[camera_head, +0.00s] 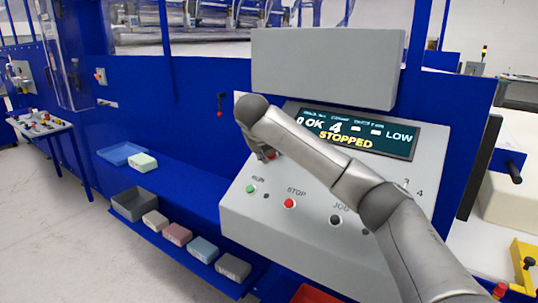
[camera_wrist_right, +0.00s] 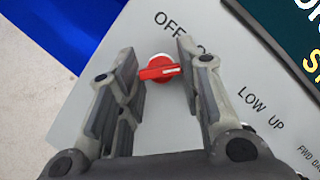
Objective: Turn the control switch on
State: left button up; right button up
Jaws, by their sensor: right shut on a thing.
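The control switch is a small red rotary knob (camera_wrist_right: 159,68) on the grey panel. In the right wrist view its bar lies nearly crosswise between my fingers, with a pale mark along it. The label OFF is printed above it; a second label beside it is partly hidden by a finger. My right gripper (camera_wrist_right: 158,85) has one finger on each side of the knob and is shut on it. In the head view my right arm reaches across the grey control panel (camera_head: 240,205), and the gripper (camera_head: 262,150) is mostly hidden behind the wrist. My left gripper is not in view.
The display (camera_head: 355,132) reads STOPPED and LOW. A green button (camera_head: 250,189) and a red STOP button (camera_head: 289,203) sit below my arm. A blue shelf left of the panel holds a grey bin (camera_head: 135,204), several foam blocks (camera_head: 202,249) and a blue tray (camera_head: 122,153).

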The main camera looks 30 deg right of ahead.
dwell(0.5)
jog(key=o, duration=1)
jog(key=v, duration=1.2)
jog(key=shift+a, duration=0.1)
